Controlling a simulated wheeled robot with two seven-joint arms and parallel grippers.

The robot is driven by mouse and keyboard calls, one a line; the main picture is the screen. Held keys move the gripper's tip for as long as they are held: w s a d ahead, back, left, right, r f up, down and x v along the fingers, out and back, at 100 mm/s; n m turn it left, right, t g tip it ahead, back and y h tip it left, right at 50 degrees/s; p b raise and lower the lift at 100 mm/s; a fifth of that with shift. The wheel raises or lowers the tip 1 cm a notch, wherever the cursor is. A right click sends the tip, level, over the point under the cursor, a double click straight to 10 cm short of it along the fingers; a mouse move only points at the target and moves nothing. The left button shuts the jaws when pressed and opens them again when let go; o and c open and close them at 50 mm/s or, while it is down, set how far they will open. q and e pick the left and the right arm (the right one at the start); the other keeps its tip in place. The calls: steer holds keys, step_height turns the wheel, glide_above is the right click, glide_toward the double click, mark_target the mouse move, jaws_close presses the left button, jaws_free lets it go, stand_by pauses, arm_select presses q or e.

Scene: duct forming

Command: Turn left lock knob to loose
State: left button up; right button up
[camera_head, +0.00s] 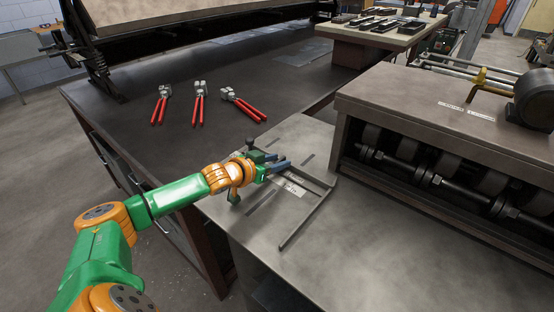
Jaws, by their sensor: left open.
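A small dark knob-like part (249,142) shows just behind the gripper, and another dark part (233,197) shows below the wrist at the table's left edge. I cannot tell which of these is the left lock knob, or whether the fingers touch one. The gripper hides part of the frame. My right gripper is out of view.
Several red-handled pliers (199,103) lie on the dark bench (130,130) behind. A machine with rollers (425,178) under a grey cover stands on the right. The light table surface (350,255) in front of the frame is clear.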

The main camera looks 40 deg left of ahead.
arm_select(q)
steer(key=shift+w+f, duration=0.1)
jaws_close()
steer(key=shift+d, duration=0.3)
steer(key=shift+a+n+y+p, duration=0.1)
steer(key=shift+n+y+p, duration=0.45)
steer(key=shift+n+y, duration=1.2)
jaws_free()
steer(key=v, duration=0.7)
